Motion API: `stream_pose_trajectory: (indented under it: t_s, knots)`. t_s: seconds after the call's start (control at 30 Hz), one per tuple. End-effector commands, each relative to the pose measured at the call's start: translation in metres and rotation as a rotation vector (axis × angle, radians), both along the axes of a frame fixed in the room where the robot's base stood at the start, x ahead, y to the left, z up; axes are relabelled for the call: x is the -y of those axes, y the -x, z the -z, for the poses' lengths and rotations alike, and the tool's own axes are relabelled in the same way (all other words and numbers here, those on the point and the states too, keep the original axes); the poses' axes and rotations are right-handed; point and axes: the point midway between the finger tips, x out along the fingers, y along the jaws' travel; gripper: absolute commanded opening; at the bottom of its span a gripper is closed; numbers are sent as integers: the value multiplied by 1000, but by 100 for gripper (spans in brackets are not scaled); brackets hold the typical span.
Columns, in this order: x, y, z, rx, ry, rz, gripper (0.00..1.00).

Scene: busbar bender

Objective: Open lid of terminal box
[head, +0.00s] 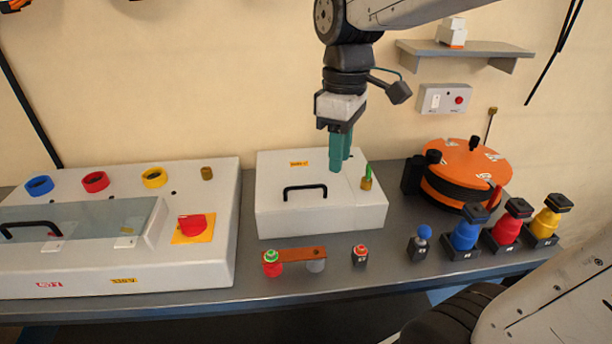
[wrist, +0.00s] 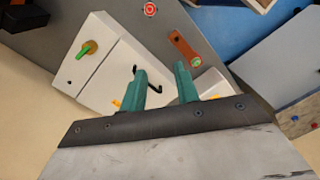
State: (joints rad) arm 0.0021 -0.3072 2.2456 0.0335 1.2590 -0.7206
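The terminal box is most likely the white box (head: 290,215) in the middle of the bench. Its lid (head: 280,170) is shut and carries a black handle (head: 305,188) and an orange label. My gripper (head: 341,165) hangs over the back right part of the lid, teal fingers pointing down. In the wrist view my gripper (wrist: 160,71) has its fingertips apart with nothing between them. The handle (wrist: 155,87) shows in the gap beyond the fingers, partly hidden. A brass piece with a green tip (head: 366,179) stands on the box's right part, beside the lid.
A copper bar (head: 298,255) lies in front of the box. A white machine (head: 120,265) with a red knob stands left. An orange reel (head: 468,165) and blue, red and yellow bottle-like pieces (head: 466,236) stand right. A shelf (head: 465,52) is on the wall.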

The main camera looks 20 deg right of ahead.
Motion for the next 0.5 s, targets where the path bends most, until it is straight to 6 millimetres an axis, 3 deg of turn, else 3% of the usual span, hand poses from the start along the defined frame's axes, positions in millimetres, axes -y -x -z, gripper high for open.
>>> stream_pose_trajectory:
  t_s: [0.03, 0.2, 0.33, 0.5]
  knots:
    - [-1, -21, 5, -27, -11, -85, 31]
    - [-5, -74, 20, -77, -55, -357, 31]
    - [-6, -97, 30, -96, -81, -486, 31]
    - [-7, -107, 40, -104, -95, -549, 31]
